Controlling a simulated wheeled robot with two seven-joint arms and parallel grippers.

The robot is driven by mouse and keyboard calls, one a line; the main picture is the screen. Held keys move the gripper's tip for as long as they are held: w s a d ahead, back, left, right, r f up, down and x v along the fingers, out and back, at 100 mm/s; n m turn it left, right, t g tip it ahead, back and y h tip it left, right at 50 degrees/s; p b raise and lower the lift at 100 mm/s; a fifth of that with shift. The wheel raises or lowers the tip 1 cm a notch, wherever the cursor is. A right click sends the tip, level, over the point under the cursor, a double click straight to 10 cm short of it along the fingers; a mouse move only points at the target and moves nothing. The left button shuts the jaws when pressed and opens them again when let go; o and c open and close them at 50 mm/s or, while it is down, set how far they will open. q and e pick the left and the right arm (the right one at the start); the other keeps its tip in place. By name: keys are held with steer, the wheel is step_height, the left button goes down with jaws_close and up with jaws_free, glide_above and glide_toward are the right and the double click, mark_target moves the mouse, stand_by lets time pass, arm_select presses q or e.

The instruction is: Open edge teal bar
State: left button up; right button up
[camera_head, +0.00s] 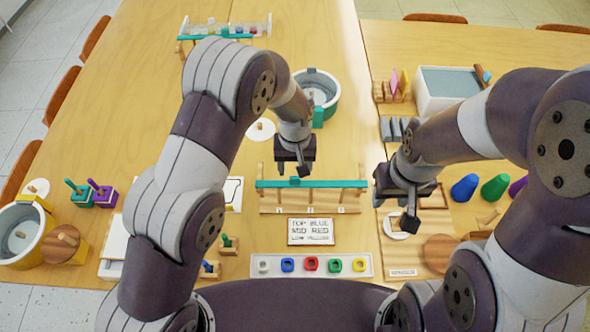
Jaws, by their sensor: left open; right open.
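A teal bar (335,184) lies across the front of a low wooden rack (285,200) in the middle of the table. A small teal knob (295,181) stands on the bar left of its middle. My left gripper (296,172) is open, pointing down, just above and behind the bar near the knob. Whether it touches the bar I cannot tell. My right gripper (396,204) is open and empty, to the right of the rack. A second teal bar (217,37) lies on another rack at the back left.
A sign (311,231) and a white tray of coloured square rings (311,265) lie in front of the rack. A teal-and-white round tub (326,90) stands behind it. Coloured pegs (494,187) stand at the right; the back-centre table is fairly clear.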

mark_target(295, 177)
arm_select(q)
step_height(295, 177, down, 3)
steer(key=shift+s+f+p, duration=0.1)
steer(key=shift+f+p, duration=0.2)
steer(key=shift+f, duration=0.3)
